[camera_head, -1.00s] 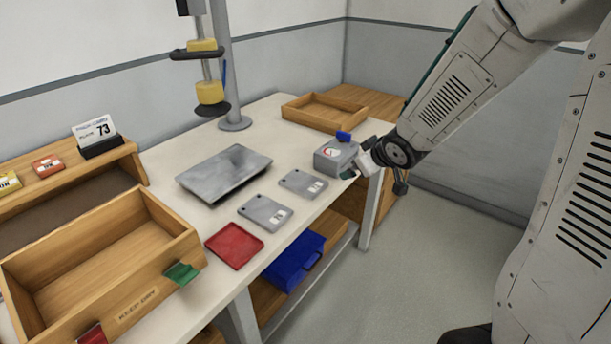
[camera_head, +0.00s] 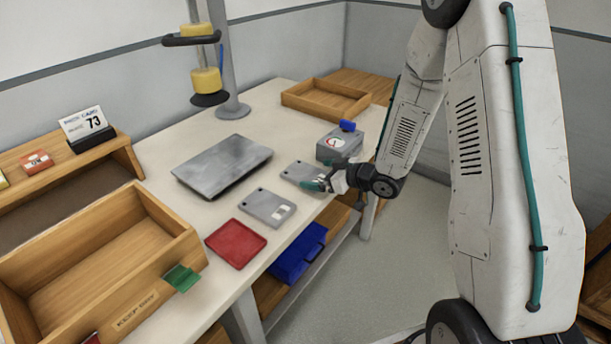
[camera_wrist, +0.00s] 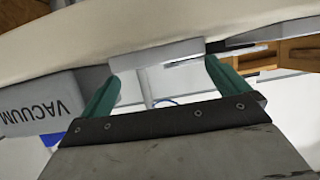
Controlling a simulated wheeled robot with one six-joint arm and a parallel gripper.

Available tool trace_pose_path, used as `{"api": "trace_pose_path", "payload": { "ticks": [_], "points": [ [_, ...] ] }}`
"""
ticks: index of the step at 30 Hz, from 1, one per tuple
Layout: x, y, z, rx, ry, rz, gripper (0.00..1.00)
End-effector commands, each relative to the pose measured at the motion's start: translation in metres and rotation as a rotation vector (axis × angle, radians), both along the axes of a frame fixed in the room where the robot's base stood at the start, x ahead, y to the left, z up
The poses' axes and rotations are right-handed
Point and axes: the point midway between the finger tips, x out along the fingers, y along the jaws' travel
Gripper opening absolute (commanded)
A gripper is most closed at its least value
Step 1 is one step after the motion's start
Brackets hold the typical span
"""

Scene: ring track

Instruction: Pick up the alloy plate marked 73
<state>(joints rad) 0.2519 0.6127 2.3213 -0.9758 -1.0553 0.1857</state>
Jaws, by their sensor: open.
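Two grey alloy plates lie flat near the table's front edge in the head view. The farther plate (camera_head: 298,171) is at my gripper (camera_head: 318,184); the nearer plate (camera_head: 266,208) lies beside the red tray. The labels on both plates are too small to read. My gripper is open, its green fingers apart in the wrist view (camera_wrist: 160,72). A pale grey plate edge (camera_wrist: 155,54) shows between and beyond the fingers there; I cannot tell whether they touch it.
A grey box (camera_head: 333,149) with a gauge and blue knob stands just beyond the farther plate; VACUUM is lettered on it in the wrist view (camera_wrist: 42,112). A larger grey slab (camera_head: 222,165), red tray (camera_head: 236,243), wooden bin (camera_head: 160,272) and post (camera_head: 231,65) are nearby.

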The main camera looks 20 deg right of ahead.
Motion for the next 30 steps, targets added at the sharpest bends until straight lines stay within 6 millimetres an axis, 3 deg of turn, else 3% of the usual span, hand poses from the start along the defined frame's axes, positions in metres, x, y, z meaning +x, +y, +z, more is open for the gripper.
{"api": "trace_pose_path", "payload": {
  "ticks": [6,13,14,20,30],
  "points": [
    [0.023,0.021,-0.014,0.000,0.000,0.004,1.00],
    [0.025,0.023,-0.015,-0.001,0.001,0.004,1.00],
    [0.025,0.023,-0.015,-0.001,0.001,0.004,0.97],
    [0.025,0.024,-0.015,-0.001,0.001,0.004,0.43],
    [0.026,0.024,-0.011,0.000,-0.002,0.005,0.43]
  ]
}}
